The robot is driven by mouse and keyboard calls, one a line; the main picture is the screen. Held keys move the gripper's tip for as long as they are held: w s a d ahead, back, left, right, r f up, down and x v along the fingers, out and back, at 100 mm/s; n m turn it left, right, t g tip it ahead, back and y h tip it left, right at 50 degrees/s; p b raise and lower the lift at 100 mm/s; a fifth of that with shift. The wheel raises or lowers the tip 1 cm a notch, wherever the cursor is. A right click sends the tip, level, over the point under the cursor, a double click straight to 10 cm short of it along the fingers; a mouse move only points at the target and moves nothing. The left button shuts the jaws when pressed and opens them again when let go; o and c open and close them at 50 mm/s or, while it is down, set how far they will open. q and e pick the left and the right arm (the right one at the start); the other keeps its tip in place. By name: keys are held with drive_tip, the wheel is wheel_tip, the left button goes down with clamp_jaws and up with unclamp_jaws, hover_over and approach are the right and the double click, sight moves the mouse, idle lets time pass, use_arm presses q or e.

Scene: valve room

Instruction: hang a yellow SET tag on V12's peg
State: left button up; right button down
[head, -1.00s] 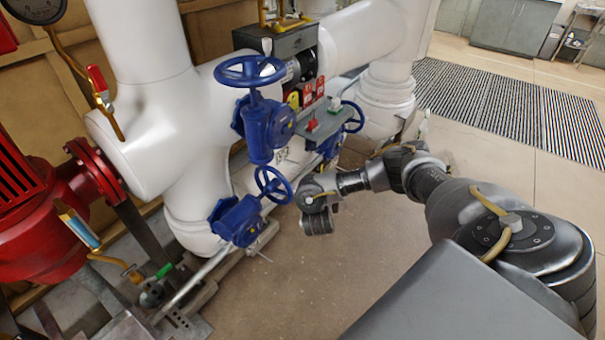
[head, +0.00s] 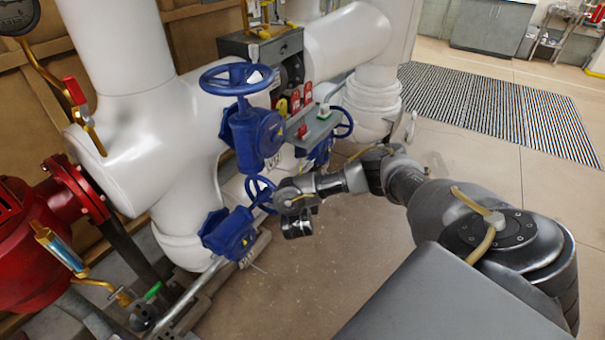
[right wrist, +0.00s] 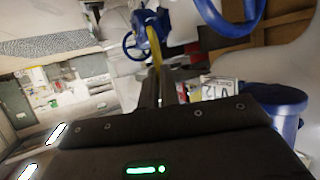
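My right gripper (right wrist: 158,74) has its two dark fingers close together in the right wrist view. A narrow yellow piece (right wrist: 153,45), apparently a yellow tag seen edge-on, stands between their tips. A white V12 label (right wrist: 217,87) is to the right of the fingers, apart from them. In the head view my right wrist (head: 297,223) is beside the lower blue valve (head: 230,233); the fingertips cannot be made out. A white label (head: 246,260) and a thin wire-like peg (head: 258,268) show under that valve. My left gripper is not in view.
An upper blue valve (head: 254,135) stands above the lower one. White pipes (head: 180,150) stand behind. The floor (head: 340,250) is clear.

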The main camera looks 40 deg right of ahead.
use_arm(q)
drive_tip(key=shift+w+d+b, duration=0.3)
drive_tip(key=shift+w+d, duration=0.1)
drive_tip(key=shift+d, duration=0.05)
use_arm(e)
drive_tip(key=shift+w+a+f, duration=0.1)
drive_tip(key=shift+w+f, duration=0.05)
drive_tip(key=shift+w, duration=0.55)
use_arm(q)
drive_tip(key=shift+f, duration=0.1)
use_arm(e)
drive_tip(key=shift+w, duration=0.1)
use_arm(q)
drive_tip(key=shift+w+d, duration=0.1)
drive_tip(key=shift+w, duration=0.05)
use_arm(e)
drive_tip(key=shift+w+a+f, duration=0.1)
drive_tip(key=shift+w+a, duration=0.15)
drive_tip(key=shift+w, duration=0.1)
use_arm(q)
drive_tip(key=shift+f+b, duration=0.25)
drive_tip(key=shift+b, duration=0.1)
use_arm(e)
drive_tip(key=shift+w, duration=0.15)
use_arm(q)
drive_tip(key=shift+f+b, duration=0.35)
use_arm(e)
drive_tip(key=shift+w+a, duration=0.15)
drive_tip(key=shift+w, duration=0.35)
